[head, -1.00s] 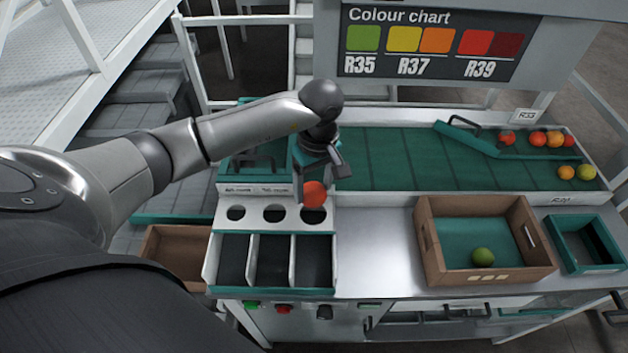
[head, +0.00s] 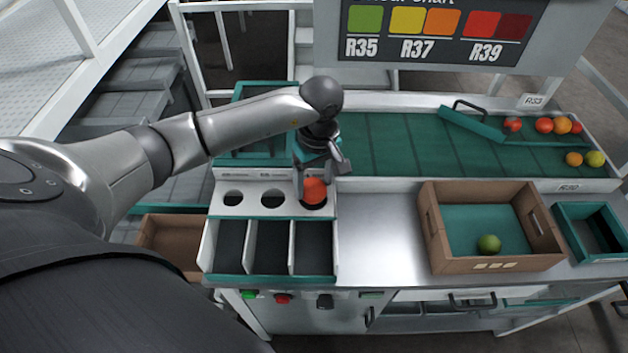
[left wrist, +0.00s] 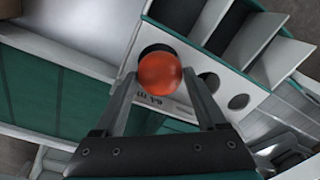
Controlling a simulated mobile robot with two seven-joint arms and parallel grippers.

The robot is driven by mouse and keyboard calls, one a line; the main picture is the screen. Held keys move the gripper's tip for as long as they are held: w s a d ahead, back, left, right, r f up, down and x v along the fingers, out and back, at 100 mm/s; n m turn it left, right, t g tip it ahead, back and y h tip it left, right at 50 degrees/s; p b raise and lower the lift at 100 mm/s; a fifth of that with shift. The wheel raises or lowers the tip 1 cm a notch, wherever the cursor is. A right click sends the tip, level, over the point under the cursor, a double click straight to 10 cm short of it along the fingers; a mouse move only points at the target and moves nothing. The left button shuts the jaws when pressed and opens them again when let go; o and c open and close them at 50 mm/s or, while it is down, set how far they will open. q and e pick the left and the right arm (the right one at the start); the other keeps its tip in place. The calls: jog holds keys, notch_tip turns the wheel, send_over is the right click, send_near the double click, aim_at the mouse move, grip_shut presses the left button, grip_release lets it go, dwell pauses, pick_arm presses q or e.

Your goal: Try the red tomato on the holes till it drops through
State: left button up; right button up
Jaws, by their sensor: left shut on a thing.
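My left gripper (head: 316,181) is shut on the red tomato (head: 314,190) and holds it at the rightmost hole (head: 313,201) of the white sizing plate (head: 293,206). In the left wrist view the tomato (left wrist: 160,73) sits between the two fingertips, and part of the dark hole (left wrist: 155,48) shows behind it. I cannot tell whether the tomato touches the hole's rim. The middle hole (head: 272,199) and the left hole (head: 233,198) are uncovered. Below the plate are three dark compartments with white dividers (head: 254,247). My right gripper is out of view.
A cardboard box (head: 441,257) with one green tomato (head: 489,244) stands right on the metal counter (head: 375,232). A green-rimmed bin (head: 573,240) is beside it. Several tomatoes lie on the far right of the green belt (head: 390,150). The counter between plate and box is clear.

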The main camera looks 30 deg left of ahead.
pick_arm(q)
jog(key=o, duration=0.8)
jog(key=shift+o, duration=0.2)
dwell(1.2)
jog(key=shift+r+p, duration=2.2)
jog(key=shift+r, duration=1.3)
